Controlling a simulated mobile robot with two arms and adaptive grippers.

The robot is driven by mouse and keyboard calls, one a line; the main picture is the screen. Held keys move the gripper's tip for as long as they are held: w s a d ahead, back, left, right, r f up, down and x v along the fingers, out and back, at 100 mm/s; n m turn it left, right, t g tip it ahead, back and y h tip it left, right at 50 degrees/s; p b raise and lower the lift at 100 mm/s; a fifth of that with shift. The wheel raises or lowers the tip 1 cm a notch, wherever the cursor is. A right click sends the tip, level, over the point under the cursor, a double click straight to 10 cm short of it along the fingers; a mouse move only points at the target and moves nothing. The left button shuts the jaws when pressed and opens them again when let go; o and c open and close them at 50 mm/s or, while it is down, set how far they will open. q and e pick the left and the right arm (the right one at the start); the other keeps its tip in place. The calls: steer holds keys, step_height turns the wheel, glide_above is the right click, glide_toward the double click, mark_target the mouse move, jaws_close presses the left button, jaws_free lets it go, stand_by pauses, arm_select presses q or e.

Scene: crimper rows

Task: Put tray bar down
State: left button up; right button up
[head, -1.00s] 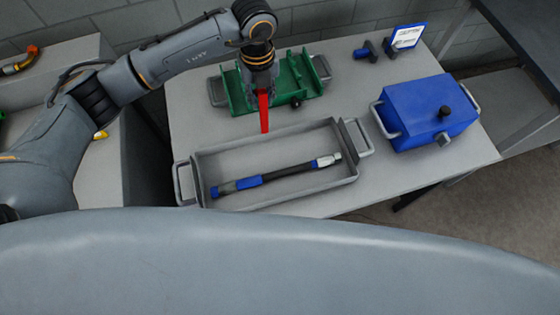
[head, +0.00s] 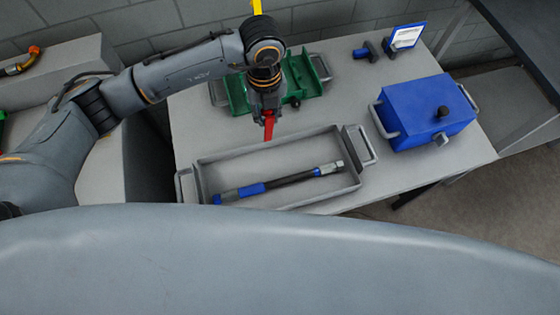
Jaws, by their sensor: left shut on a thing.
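My left gripper (head: 268,112) points down at the back wall of a grey open tray (head: 205,172). It is shut on a narrow red bar (head: 269,128), whose lower end shows at the tray's back rim. I cannot tell whether the red bar is joined to the tray or only in front of it. A black and blue rod-like tool (head: 292,178) with a silver end lies slantwise inside the tray. The tray has a grey handle at each end. My right gripper is not in view.
A green cradle (head: 303,78) stands behind my left gripper. A blue box (head: 425,110) with side handles and a black knob stands at the right. A blue-framed sign (head: 406,37) and a small blue and black part (head: 369,50) are at the back. The grey table (head: 425,172) is bare at front right.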

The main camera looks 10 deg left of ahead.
arm_select(q)
steer(key=shift+s+d+f+b, duration=0.25)
steer(key=shift+s+f, duration=0.1)
steer(key=shift+s, duration=0.3)
steer(key=shift+s+d+f+b, duration=0.1)
steer(key=shift+s+d+f, duration=0.2)
steer(key=shift+s, duration=0.35)
steer(key=shift+s+d+f+b, duration=0.2)
steer(key=shift+s+f, duration=0.2)
steer(key=shift+s, duration=0.25)
steer(key=shift+s+d+f+b, duration=0.15)
steer(key=shift+s+d+f, duration=0.15)
steer(key=shift+s, duration=0.2)
steer(key=shift+s+d+f+b, duration=0.2)
steer(key=shift+s+f, duration=0.1)
steer(key=shift+s, duration=0.25)
steer(key=shift+s+d+f+b, duration=0.2)
steer(key=shift+s+f, duration=0.1)
steer(key=shift+s, duration=0.2)
jaws_close()
steer(key=shift+s+d+f+b, duration=0.15)
steer(key=shift+s+d+f, duration=0.1)
steer(key=shift+s, duration=0.3)
steer(key=shift+s+d+f+b, duration=0.15)
steer(key=shift+s+d+f, duration=0.1)
steer(key=shift+s, duration=0.3)
steer(key=shift+s+d+f+b, duration=0.15)
steer(key=shift+s+d+f, duration=0.1)
steer(key=shift+s, duration=0.3)
steer(key=shift+a, duration=0.1)
